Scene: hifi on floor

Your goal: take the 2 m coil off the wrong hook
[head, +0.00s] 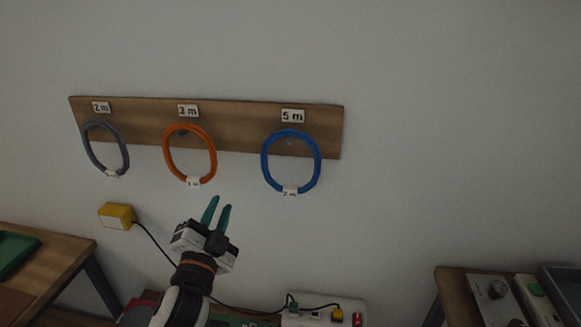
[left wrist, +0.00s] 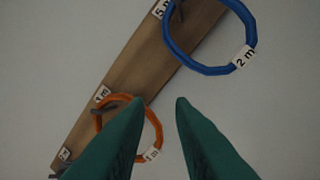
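The blue coil (head: 265,162) hangs on the hook under the "5 m" label (head: 293,116); its white tag (left wrist: 244,56) reads "2 m" in the left wrist view, where the blue coil (left wrist: 205,69) shows at the top. My left gripper (head: 217,205) is below the board, between the orange and blue coils in the picture. Its green fingers (left wrist: 160,100) are apart and empty. My right gripper is not in view.
The wooden hook board (head: 237,125) is on a grey wall. A yellow box (head: 116,216) with a black cable is on the wall at lower left. A power strip (head: 322,312) lies below. Tables stand at left (head: 62,262) and right (head: 452,285). The wall right of the board is clear.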

